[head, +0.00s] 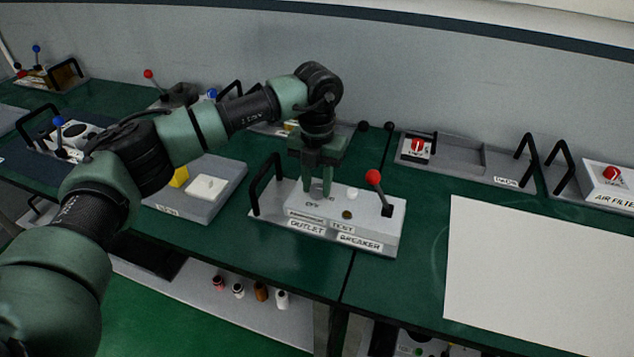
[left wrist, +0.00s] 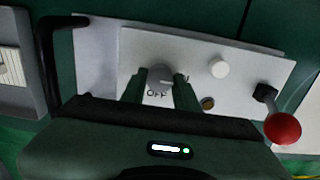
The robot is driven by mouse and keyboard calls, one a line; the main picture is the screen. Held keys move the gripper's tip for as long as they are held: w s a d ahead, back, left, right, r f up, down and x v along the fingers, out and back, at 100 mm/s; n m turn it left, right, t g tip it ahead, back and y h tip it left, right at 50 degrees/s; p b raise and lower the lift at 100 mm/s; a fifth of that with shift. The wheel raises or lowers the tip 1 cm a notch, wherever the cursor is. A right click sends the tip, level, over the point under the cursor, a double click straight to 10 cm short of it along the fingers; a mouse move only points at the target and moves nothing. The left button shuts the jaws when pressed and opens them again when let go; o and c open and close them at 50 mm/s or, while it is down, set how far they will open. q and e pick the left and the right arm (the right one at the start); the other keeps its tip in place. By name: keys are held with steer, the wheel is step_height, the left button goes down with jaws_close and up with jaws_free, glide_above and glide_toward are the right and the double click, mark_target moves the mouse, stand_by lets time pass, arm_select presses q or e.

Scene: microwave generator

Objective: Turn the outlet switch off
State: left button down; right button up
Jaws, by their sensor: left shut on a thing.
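The outlet breaker box (head: 372,222) is a light grey unit with OUTLET BREAKER labels, on the green bench. My left gripper (head: 317,192) points down at its top left and is shut on the grey outlet switch knob (left wrist: 160,74). In the left wrist view the fingers (left wrist: 159,90) sit on either side of the knob. OFF lettering shows just below the knob, and part of another marking is at its right. In the head view the fingers hide most of the knob, so its exact setting is hard to tell. My right gripper is not in view.
A white button (left wrist: 218,68) and a red-balled lever (head: 374,178) share the box with the switch. A black handle (head: 265,184) stands at its left. A tray with a yellow block (head: 179,177) is farther left. A white sheet (head: 545,270) lies at right.

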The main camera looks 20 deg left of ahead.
arm_select(q)
steer(key=m+b, duration=0.2)
steer(key=m, duration=0.2)
steer(key=shift+f+b, duration=0.1)
steer(key=shift+b, duration=0.25)
steer(key=m+b, duration=0.2)
steer(key=m, duration=0.2)
steer(key=shift+m, duration=0.3)
steer(key=m+b, duration=0.1)
steer(key=m, duration=0.3)
steer(key=m+b, duration=0.1)
steer(key=m, duration=0.4)
stand_by(0.3)
steer(key=c, duration=1.1)
jaws_free()
steer(key=shift+o, duration=0.2)
